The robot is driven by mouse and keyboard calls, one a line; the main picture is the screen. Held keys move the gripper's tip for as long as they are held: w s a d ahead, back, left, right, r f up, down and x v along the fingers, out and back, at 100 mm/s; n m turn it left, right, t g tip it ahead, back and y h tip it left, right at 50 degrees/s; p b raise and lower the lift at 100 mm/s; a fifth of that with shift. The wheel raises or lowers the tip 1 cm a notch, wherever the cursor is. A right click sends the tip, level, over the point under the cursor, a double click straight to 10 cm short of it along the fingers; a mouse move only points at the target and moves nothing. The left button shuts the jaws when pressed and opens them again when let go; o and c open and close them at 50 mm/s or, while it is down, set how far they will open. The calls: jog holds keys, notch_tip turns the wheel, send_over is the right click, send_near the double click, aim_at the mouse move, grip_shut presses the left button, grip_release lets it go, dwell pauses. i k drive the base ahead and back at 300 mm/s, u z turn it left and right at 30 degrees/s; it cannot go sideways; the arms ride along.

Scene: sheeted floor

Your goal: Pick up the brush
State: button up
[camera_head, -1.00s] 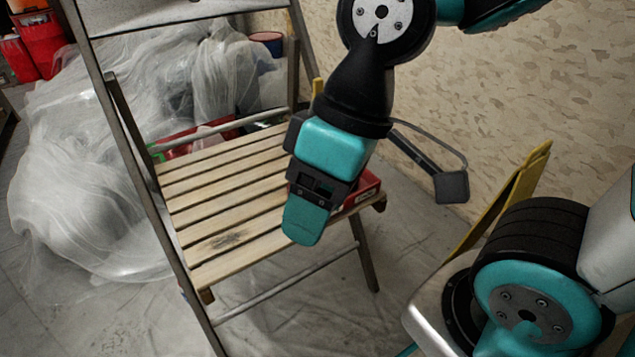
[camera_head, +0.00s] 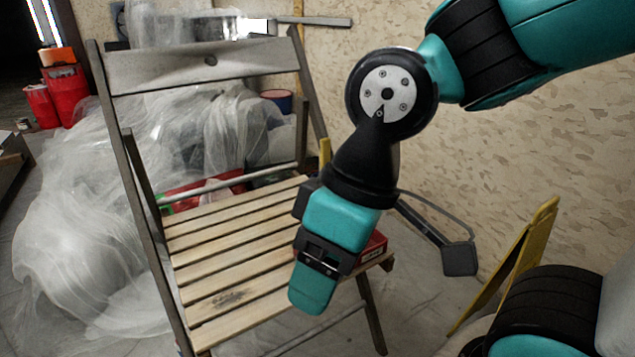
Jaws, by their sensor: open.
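I cannot make out a brush in this view. My gripper (camera_head: 313,288) points down over the front right part of the wooden chair (camera_head: 240,240). It is open and seen from the side, so one teal finger mostly hides the other. I see nothing held in it. A red box-like thing (camera_head: 375,247) shows partly behind my gripper at the right side of the seat. The gripper hides part of the seat and of this red thing.
The chair's grey backrest (camera_head: 205,67) rises behind the seat. Clear plastic sheeting (camera_head: 85,240) heaps at the left. Red containers (camera_head: 66,95) stand at the far left. A yellow frame (camera_head: 515,262) leans near the patterned wall (camera_head: 560,150) at the right.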

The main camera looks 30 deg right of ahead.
aim_at(325, 142)
jog(key=z, duration=0.05)
jog(key=k, duration=0.5)
jog(key=u, duration=0.45)
jog(key=i, duration=0.7)
jog(key=z, duration=1.6)
jog(key=i, duration=0.25)
jog(key=u, duration=0.15)
